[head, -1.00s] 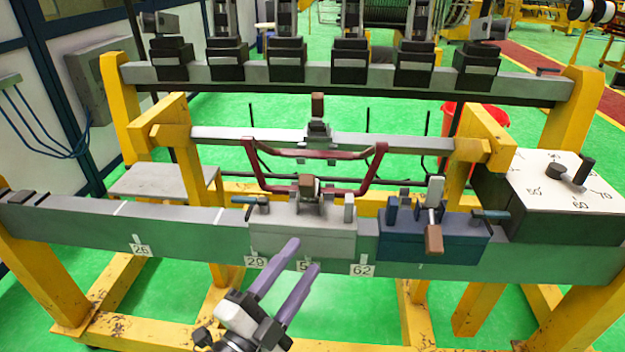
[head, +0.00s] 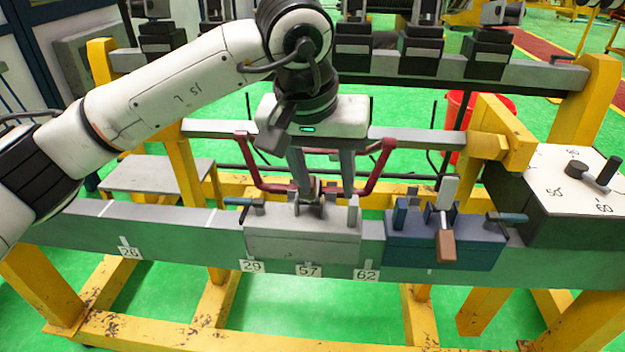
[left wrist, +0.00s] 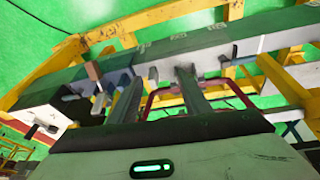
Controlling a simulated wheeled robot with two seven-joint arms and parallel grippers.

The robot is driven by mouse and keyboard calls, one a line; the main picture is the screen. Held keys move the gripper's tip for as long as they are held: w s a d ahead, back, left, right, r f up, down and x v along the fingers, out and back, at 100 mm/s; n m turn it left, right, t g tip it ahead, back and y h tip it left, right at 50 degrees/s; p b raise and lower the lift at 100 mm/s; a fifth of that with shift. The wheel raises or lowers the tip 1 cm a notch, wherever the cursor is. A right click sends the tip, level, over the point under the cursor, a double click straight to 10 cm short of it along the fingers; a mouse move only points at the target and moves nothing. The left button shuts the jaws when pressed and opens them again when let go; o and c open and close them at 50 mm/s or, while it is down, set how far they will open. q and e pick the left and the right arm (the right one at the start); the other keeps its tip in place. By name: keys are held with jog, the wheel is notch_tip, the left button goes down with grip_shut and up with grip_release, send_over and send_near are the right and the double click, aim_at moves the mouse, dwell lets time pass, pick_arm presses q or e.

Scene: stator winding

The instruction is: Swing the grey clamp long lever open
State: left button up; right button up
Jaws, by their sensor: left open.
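The grey clamp (head: 300,240) is a light grey block on the long green-grey beam, left of the blue clamp (head: 445,240). The grey clamp also shows in the left wrist view (left wrist: 208,62). My left gripper (head: 323,187) points down from above over the grey clamp, open, its fingers spread at the clamp's upper middle. The fingers also show in the left wrist view (left wrist: 157,82). The grey clamp's long lever is mostly hidden by the gripper; I cannot tell whether a finger touches it. My right gripper is not in view.
A dark red bent frame (head: 375,170) passes behind the fingers. The blue clamp's brown-ended lever (head: 446,240) sticks out towards the front. A box with a dial (head: 570,180) stands at the right. The beam left of the grey clamp is clear.

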pick_arm(q)
jog(key=w+a+r+t+y, duration=0.1)
jog(key=w+a+r+y, duration=0.1)
jog(key=w+a+r, duration=0.15)
jog(key=x, duration=0.3)
jog(key=p+x, duration=0.1)
jog(key=x, duration=0.6)
jog(key=shift+s+d+f, duration=0.25)
jog(key=shift+s+f, duration=0.1)
grip_shut()
